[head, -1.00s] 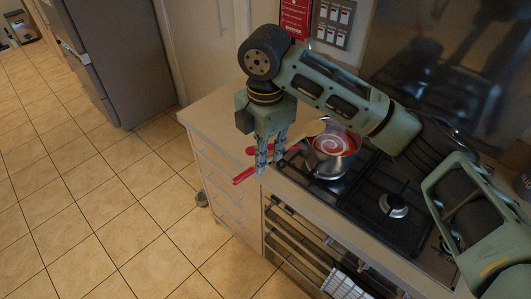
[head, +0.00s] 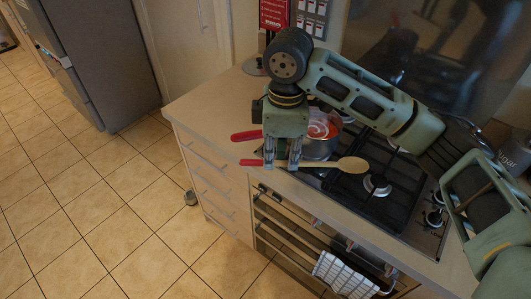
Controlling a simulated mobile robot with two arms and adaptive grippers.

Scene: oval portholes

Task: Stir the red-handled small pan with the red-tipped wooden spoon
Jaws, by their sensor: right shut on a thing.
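My right gripper (head: 281,163) points down and is shut on the wooden spoon (head: 350,164) near its red-tipped end (head: 250,162). The spoon lies roughly level across the picture, its bowl to the right, in front of the small pan and outside it. The small pan (head: 318,149) stands on the left part of the hob, with red and white swirled contents. Its red handle (head: 246,136) points left; the gripper hides part of the handle and the pan's left side. My left gripper is not in view.
The black hob (head: 385,205) has free burners right of the pan. The bare counter (head: 210,105) lies to the left. A checked towel (head: 343,275) hangs on the oven front. A sugar canister (head: 512,155) stands at the right, with a dark pan behind.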

